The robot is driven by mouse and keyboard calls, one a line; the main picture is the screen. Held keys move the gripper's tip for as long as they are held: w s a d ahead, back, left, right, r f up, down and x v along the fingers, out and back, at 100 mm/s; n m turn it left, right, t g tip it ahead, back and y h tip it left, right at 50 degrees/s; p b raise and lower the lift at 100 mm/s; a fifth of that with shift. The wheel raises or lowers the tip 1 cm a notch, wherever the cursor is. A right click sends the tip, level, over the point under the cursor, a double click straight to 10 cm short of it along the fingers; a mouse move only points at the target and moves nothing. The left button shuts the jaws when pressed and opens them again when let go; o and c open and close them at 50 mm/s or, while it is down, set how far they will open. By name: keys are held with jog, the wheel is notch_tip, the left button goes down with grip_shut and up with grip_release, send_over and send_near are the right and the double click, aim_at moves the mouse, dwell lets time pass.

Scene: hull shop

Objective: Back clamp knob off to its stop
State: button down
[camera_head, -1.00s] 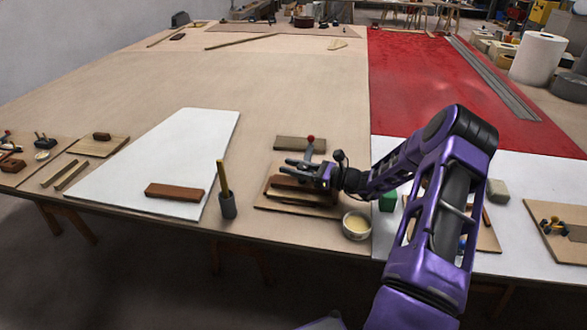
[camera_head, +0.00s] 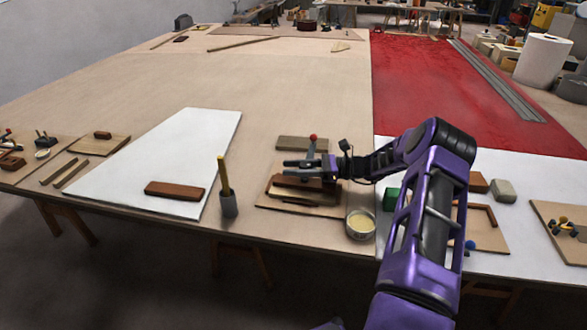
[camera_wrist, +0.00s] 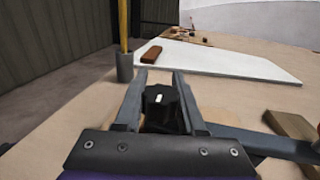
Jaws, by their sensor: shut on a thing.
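The black clamp knob (camera_wrist: 160,100), with a white mark on it, sits between the two grey fingers of my gripper (camera_wrist: 159,84) in the wrist view. The fingers are shut on its sides. In the head view my gripper (camera_head: 303,166) is above a wooden fixture board (camera_head: 330,212), and the knob cannot be made out there. A grey lever with a red ball (camera_head: 313,137) stands just behind my gripper. In the wrist view a grey lever (camera_wrist: 265,141) runs off to the right. The knob's lower part is hidden by my gripper.
A grey cup (camera_head: 229,206) holding a yellow stick stands left of the board. A round tin (camera_head: 360,224) is close at its front right. A wooden block (camera_head: 302,143) lies behind it. A white panel (camera_head: 165,160) with a brown block (camera_head: 174,190) is further left.

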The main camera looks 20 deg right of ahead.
jog(key=shift+r, duration=0.1)
jog(key=c, duration=0.5)
grip_release()
jog(key=v, duration=1.7)
jog(key=shift+d, duration=0.15)
